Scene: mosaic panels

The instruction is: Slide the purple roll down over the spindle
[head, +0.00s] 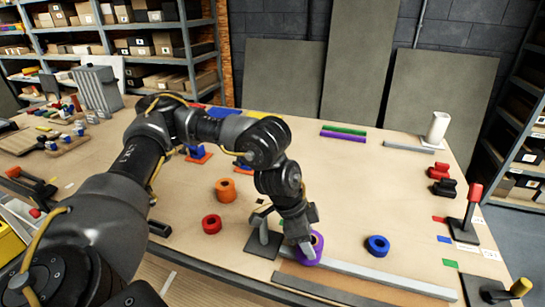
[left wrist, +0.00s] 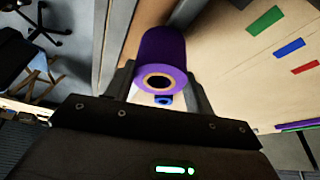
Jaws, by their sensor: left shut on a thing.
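The purple roll (head: 319,246) is between the fingers of my left gripper (head: 308,243), low over the front of the table. In the left wrist view the purple roll (left wrist: 164,48) has a pale core with a dark hole facing the camera, and the fingers of my left gripper (left wrist: 162,88) flank it. A dark square plate with an upright post (head: 264,242), which may be the spindle, stands just left of the roll. The roll is beside this post, not around it. The arm partly hides the roll and the post. My right gripper is not in view.
A blue ring (head: 377,246) lies to the right, with an orange roll (head: 226,189) and a red ring (head: 211,224) to the left. A grey bar (head: 390,281) runs along the front edge. A red-handled lever (head: 471,203) stands at right. The table's middle right is clear.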

